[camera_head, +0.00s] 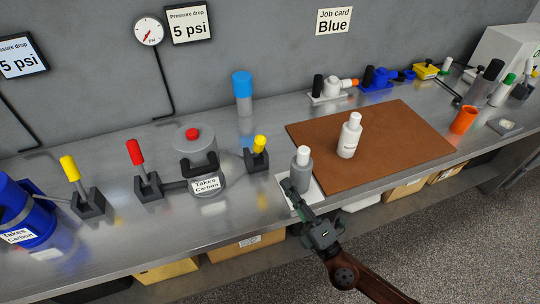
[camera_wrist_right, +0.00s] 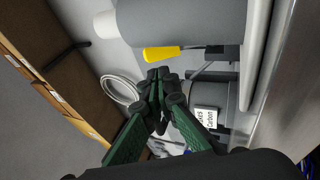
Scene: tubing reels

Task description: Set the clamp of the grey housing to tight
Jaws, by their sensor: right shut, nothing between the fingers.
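The grey housing (camera_head: 208,158) stands on the bench left of centre, with a red knob on top, a black bracket and a "Takes Carbon" label. A red-handled lever (camera_head: 136,156) stands upright, tilted slightly, at its left. A shorter yellow-handled lever (camera_head: 259,145) stands at its right. I cannot tell how tight the clamp is. My right gripper (camera_head: 288,186) is shut and empty, low by the bench's front edge, right of the housing. In the right wrist view its fingertips (camera_wrist_right: 158,76) are together, below the yellow handle (camera_wrist_right: 162,53); the housing (camera_wrist_right: 217,92) is to their right.
A grey bottle with white cap (camera_head: 301,171) stands on a white plate just beyond my right gripper. A white bottle (camera_head: 350,137) stands on the brown mat (camera_head: 415,137). A blue-capped cylinder (camera_head: 243,95) is behind. A blue housing (camera_head: 28,218) is at far left.

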